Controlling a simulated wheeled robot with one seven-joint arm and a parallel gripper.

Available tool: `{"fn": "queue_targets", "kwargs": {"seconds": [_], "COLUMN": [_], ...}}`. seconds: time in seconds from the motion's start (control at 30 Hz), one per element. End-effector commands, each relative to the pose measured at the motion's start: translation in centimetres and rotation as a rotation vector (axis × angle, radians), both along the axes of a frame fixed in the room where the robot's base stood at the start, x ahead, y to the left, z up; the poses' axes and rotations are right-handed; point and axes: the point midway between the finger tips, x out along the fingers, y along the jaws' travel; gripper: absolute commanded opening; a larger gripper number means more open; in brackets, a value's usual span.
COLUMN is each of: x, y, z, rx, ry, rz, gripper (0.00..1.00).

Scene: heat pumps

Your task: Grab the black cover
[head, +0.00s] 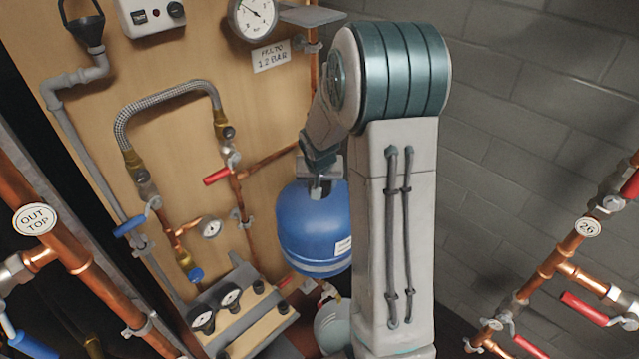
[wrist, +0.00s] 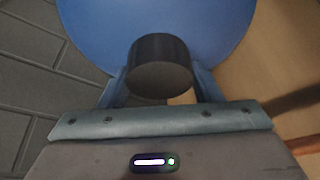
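The black cover (wrist: 160,68) is a short round cap on the blue tank (wrist: 155,22), in the middle of the wrist view. My gripper (wrist: 160,82) has one finger on each side of the cover. The fingers come very close to its sides; I cannot tell whether they press on it. In the head view, my gripper (head: 320,186) is at the top of the blue tank (head: 312,228), and the cover is mostly hidden there.
A wooden panel (head: 185,150) with pipes, red-handled valves and gauges stands behind and left of the tank. Copper pipes (head: 553,262) run at the right. A light-coloured pump body (head: 331,328) sits below the tank. A grey block wall (head: 520,110) is behind my arm.

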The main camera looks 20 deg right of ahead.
Motion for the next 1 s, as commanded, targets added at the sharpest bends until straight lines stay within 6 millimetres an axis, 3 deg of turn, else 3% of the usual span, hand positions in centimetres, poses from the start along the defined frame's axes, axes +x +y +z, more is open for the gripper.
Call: {"fn": "queue_targets", "kwargs": {"seconds": [0.07, 0.47, 0.73, 1.0], "x": [0.0, 0.0, 0.1, -3.7], "y": [0.0, 0.0, 0.0, -4.2], "z": [0.0, 0.5, 4.1, 7.4], "rx": [0.000, 0.000, -0.001, -0.001], "ry": [0.000, -0.001, -0.006, -0.004], "rz": [0.000, -0.001, -0.001, -0.009], "gripper": [0.36, 0.36, 0.36, 0.36]}}
